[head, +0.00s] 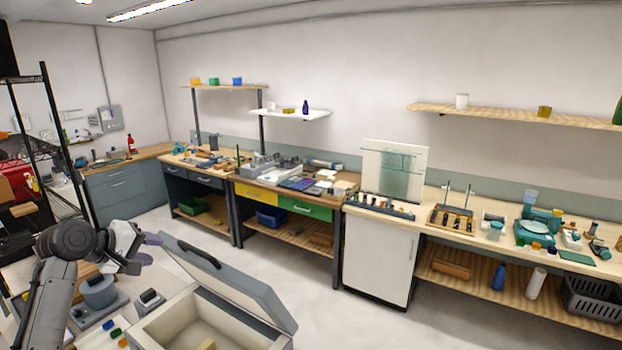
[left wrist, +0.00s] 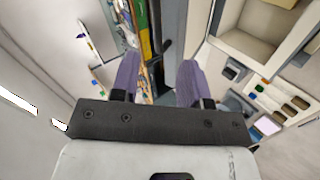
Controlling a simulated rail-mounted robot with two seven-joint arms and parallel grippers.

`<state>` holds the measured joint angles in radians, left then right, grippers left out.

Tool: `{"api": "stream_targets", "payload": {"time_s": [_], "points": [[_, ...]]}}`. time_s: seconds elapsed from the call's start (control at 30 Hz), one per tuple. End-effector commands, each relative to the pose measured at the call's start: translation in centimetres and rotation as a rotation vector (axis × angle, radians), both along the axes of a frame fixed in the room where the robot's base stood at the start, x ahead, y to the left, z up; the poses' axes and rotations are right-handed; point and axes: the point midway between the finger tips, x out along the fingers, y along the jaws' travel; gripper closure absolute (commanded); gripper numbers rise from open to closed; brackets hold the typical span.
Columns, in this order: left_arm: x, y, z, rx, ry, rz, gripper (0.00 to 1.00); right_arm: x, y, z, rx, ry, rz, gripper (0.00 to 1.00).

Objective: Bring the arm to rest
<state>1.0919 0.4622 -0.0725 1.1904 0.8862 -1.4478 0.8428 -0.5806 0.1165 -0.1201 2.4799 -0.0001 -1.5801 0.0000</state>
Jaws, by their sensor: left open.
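My left arm (head: 60,285) comes in from the lower left in the head view. Its gripper (head: 152,247) is held up in the air to the left of an open case, apart from it. In the left wrist view the two purple fingers of the left gripper (left wrist: 156,82) stand wide apart with nothing between them. My right gripper is in neither view. No glass rod can be made out near the gripper.
The open grey case (head: 225,290) has its lid raised close to the left gripper. Small coloured blocks (head: 117,333) lie beside it. A long workbench (head: 425,212) with tools runs along the back wall. The floor (head: 330,310) between is clear.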

Motion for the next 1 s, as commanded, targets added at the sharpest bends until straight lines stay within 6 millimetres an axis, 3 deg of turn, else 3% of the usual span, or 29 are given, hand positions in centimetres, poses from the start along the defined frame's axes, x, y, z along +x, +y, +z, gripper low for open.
{"api": "stream_targets", "payload": {"time_s": [0.07,0.17,0.33,0.5,0.6,0.67,0.77,1.0], "points": [[0.0,0.5,-0.2,0.112,-0.03,-0.041,0.58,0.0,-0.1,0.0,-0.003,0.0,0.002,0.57],[-0.5,0.9,1.0,0.294,-0.101,-0.093,0.58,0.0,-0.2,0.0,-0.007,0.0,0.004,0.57],[-2.4,0.8,5.5,0.649,-0.256,-0.151,0.58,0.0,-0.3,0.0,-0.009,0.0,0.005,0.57],[-5.4,-1.1,10.6,0.96,-0.409,-0.161,0.58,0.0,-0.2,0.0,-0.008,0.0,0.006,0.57],[-7.5,-2.9,11.3,1.118,-0.465,-0.167,0.58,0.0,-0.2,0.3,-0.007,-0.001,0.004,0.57],[-8.8,-4.2,10.7,1.199,-0.484,-0.172,0.58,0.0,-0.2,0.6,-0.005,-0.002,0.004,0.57],[-11.4,-6.4,7.9,1.3,-0.496,-0.19,0.58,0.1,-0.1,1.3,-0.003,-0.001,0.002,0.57],[-18.1,-10.6,-1.2,1.34,-0.452,-0.245,0.58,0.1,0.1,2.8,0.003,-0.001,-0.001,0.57]]}}
